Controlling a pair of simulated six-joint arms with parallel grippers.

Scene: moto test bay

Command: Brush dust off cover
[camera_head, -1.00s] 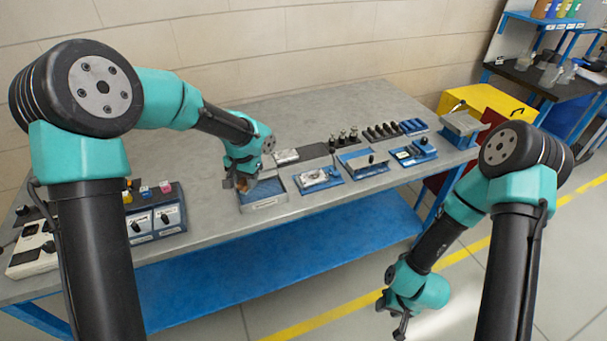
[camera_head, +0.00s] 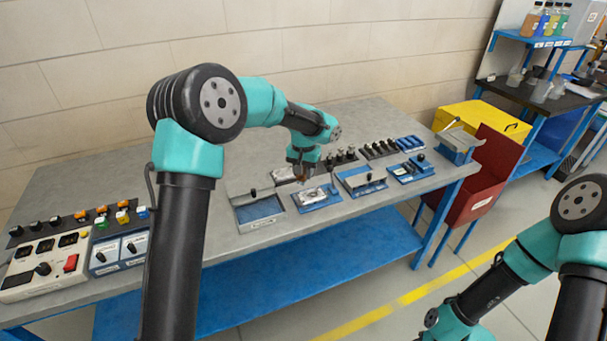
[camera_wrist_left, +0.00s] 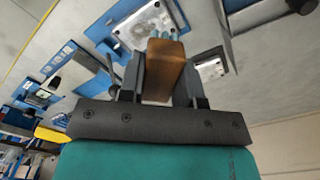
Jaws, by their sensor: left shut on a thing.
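My left gripper (camera_head: 300,174) is shut on a brush with a brown wooden handle (camera_wrist_left: 165,70). Its pale teal bristles show past the handle in the left wrist view, pointing toward a silver metal cover (camera_wrist_left: 145,25) on a blue fixture. In the head view this cover (camera_head: 313,196) lies on the bench just below and right of the gripper. I cannot tell whether the bristles touch it. A second silver plate (camera_wrist_left: 210,68) lies beside it, partly hidden by the gripper in the head view. My right arm is low at the right; its fingers are out of frame.
A grey tray (camera_head: 258,222) stands left of the cover, and blue fixtures (camera_head: 362,184) with black knobs stand right. A control box (camera_head: 45,275) is at the bench's left end. A red bin (camera_head: 480,180) and yellow case (camera_head: 480,120) are beyond the right end.

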